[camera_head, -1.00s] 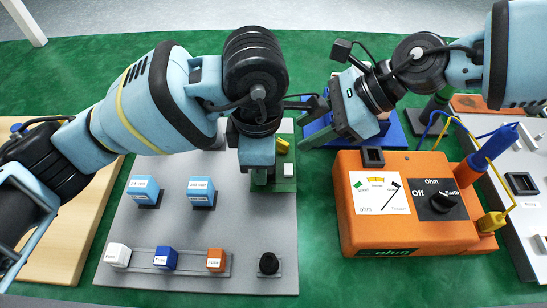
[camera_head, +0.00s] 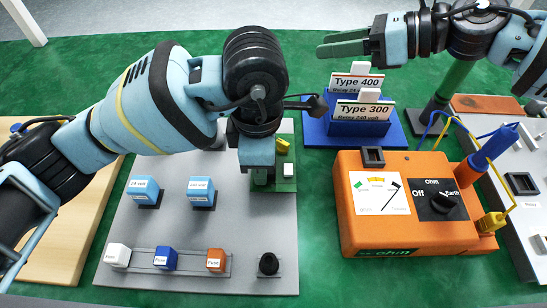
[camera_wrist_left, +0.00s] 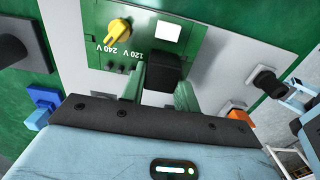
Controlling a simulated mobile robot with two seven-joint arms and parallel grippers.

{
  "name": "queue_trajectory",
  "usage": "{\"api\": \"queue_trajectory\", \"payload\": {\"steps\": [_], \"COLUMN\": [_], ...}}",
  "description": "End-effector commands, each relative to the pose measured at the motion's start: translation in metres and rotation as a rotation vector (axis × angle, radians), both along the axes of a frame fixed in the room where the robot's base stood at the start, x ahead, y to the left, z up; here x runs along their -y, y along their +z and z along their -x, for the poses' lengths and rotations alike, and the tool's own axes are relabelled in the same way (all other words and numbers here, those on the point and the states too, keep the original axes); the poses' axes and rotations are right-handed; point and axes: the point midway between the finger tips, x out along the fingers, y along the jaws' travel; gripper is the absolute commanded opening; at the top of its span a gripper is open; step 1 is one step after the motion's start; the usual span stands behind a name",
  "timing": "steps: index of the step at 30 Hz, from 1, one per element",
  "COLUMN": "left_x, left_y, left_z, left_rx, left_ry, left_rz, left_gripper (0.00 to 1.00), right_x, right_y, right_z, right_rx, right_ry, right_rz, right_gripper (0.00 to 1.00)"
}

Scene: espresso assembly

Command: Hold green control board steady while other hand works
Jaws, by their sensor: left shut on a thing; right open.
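The green control board (camera_head: 287,184) lies on the upper right part of the grey panel (camera_head: 235,235), mostly hidden under my left gripper (camera_head: 258,178). In the left wrist view the board (camera_wrist_left: 100,15) shows a yellow knob (camera_wrist_left: 119,28), a white square and the marks 120 V and 240 V. A black block (camera_wrist_left: 168,68) at the board's edge sits between my left gripper's green fingers (camera_wrist_left: 168,92), which are shut on it. My right gripper (camera_head: 326,44) is open and empty, raised at the upper right, away from the board, with its fingers pointing left.
A blue holder (camera_head: 358,128) with Type 400 and Type 300 cards stands behind the orange ohm meter (camera_head: 375,240). Blue blocks (camera_head: 201,192) and a row of fuses (camera_head: 165,258) sit on the panel. Green table shows between panel and meter.

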Motion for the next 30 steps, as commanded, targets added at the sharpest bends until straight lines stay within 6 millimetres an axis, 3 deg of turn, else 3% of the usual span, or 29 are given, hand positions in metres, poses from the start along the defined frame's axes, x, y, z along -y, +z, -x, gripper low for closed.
{"api": "queue_trajectory", "payload": {"steps": [15,30], "left_x": [0.000,0.000], "left_y": [0.000,0.000], "left_z": [0.000,0.000], "left_rx": [0.000,0.001], "left_ry": [0.000,0.000], "left_rz": [0.000,0.000], "left_gripper": [0.00,0.00], "right_x": [0.052,0.117], "right_y": [0.035,0.053], "right_z": [-0.062,-0.103], "right_rx": [-0.102,-0.183], "right_ry": [-0.285,-0.502], "right_rz": [-0.288,-0.507], "right_gripper": [0.41,0.41]}}
